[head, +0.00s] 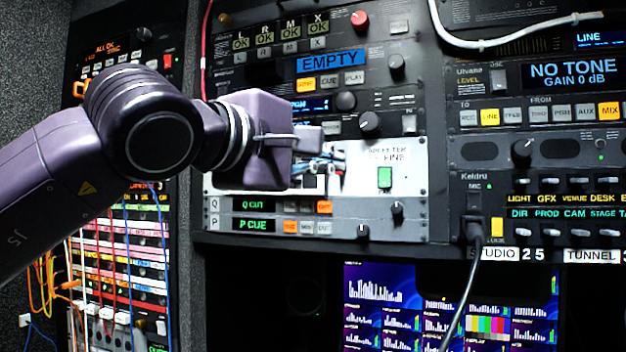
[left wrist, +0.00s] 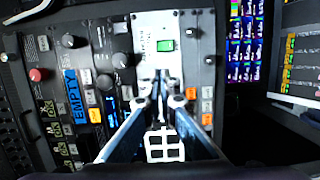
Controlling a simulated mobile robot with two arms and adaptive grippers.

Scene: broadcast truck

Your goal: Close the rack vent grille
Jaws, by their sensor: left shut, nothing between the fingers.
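My left gripper (head: 335,165) is in front of a white rack panel (head: 408,160) with a green-lit button (head: 385,177). In the left wrist view its fingers (left wrist: 160,96) come together at the tips, shut and empty, over the same panel (left wrist: 155,22). A small white grid with dark openings (left wrist: 165,146) shows between the fingers in the left wrist view; it looks like the vent grille, but I cannot tell how far open it is. In the head view the gripper and arm hide that part of the panel. I cannot tell whether the fingertips touch anything. My right gripper is not in view.
Above the panel is a unit with a blue EMPTY display (head: 331,62) and protruding knobs (head: 370,124). Below it are the Q CUT and P CUE rows (head: 254,205). A black cable (head: 463,290) hangs at the right, and coloured patch cords (head: 83,260) hang at the left.

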